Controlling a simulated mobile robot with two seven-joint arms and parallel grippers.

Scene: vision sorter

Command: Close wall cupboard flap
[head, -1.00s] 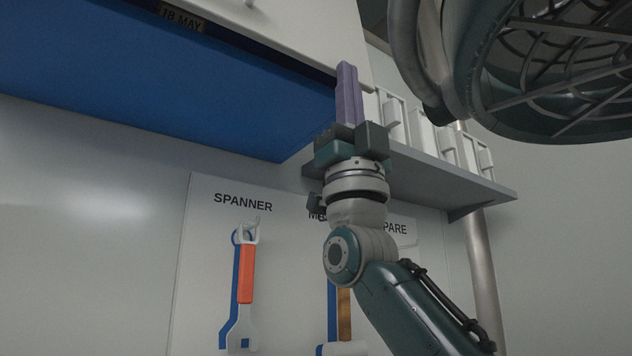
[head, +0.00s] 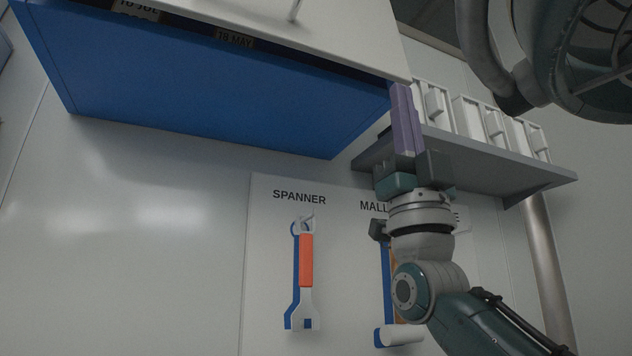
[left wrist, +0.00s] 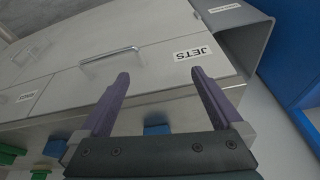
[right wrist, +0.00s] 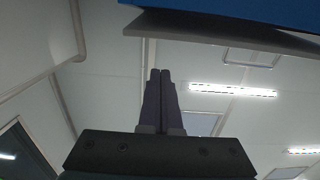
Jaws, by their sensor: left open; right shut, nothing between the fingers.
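The wall cupboard has a blue body (head: 190,85), seen from below at the upper left of the head view. Its white flap (head: 340,35) carries a thin handle (head: 295,10) and stands partly open, with a dark gap between its lower edge and the body. Date labels (head: 234,40) show in that gap. My right gripper (head: 402,90) is shut and empty, fingers pointing up at the flap's lower right corner; contact cannot be told. In the right wrist view a grey edge (right wrist: 215,30) lies beyond the fingers. My left gripper (left wrist: 160,85) is open and empty over drawers.
A grey shelf (head: 480,165) with white holders (head: 480,120) is right of the cupboard. Below hangs a tool board with a spanner (head: 306,270) and a mallet (head: 400,335). In the left wrist view, a drawer labelled JETS (left wrist: 160,60) lies under the left gripper.

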